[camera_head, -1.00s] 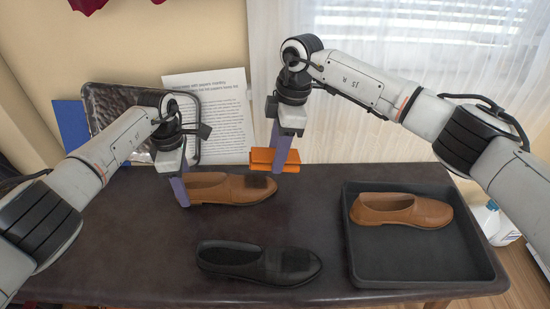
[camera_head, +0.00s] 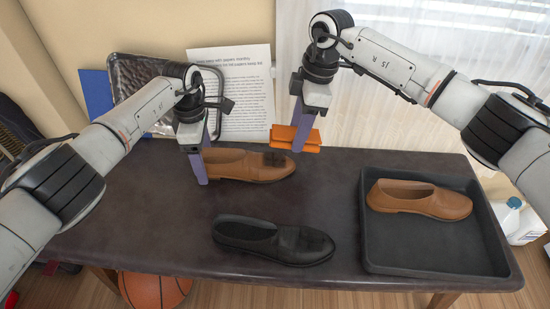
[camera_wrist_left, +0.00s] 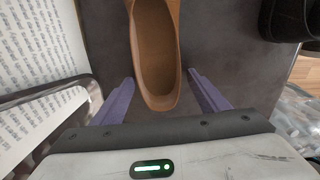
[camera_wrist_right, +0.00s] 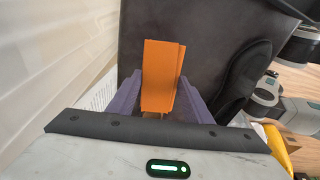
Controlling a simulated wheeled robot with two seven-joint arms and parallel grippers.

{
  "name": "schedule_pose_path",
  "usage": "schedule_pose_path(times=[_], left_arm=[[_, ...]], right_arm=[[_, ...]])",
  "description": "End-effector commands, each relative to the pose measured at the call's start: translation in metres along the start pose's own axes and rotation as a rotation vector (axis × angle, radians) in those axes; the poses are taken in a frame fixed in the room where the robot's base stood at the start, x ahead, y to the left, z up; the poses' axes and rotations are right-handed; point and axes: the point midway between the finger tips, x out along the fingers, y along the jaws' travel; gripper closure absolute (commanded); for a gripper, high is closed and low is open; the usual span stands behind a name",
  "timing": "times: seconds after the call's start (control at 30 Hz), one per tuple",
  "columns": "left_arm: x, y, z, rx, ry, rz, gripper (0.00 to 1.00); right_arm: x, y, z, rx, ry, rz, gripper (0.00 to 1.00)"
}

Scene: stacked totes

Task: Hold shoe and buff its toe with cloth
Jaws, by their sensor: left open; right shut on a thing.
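A brown shoe (camera_head: 235,166) lies on the table with its toe to the right and a dark patch on that toe. My left gripper (camera_head: 203,170) is open at its heel. In the left wrist view the shoe's heel (camera_wrist_left: 157,85) lies between the two spread fingers (camera_wrist_left: 158,97), with a gap on each side. My right gripper (camera_head: 298,138) is shut on a folded orange cloth (camera_head: 283,134), held above and behind the toe, seemingly clear of it. The cloth also shows between the fingers in the right wrist view (camera_wrist_right: 160,75).
A black shoe (camera_head: 272,240) lies in front of the brown one. A dark tray (camera_head: 430,250) at the right holds another brown shoe (camera_head: 420,199). A printed sheet (camera_head: 245,95) and a dark metallic panel (camera_head: 135,75) stand behind. A basketball (camera_head: 155,288) is under the table.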

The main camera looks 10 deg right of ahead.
Motion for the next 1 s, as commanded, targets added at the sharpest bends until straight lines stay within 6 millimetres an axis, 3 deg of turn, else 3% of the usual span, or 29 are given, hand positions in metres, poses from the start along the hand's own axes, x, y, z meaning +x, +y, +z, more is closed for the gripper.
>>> schedule_pose_path(times=[0.53, 0.7, 0.87, 1.0], left_arm=[[-0.1, 0.001, 0.0, 0.0, 0.0, 0.004, 0.32], [-0.115, 0.001, 0.0, 0.0, 0.001, 0.003, 0.32], [-0.118, 0.0, 0.0, 0.0, 0.0, 0.0, 0.32], [-0.127, 0.0, 0.0, 0.0, 0.0, 0.001, 0.32]], right_arm=[[0.0, 0.0, 0.0, 0.0, 0.0, 0.0, 0.77], [0.0, 0.0, 0.0, 0.0, 0.0, 0.0, 0.77], [0.0, 0.0, 0.0, 0.0, 0.0, 0.0, 0.77], [-0.009, 0.0, -0.002, 0.0, 0.0, 0.001, 0.77]])
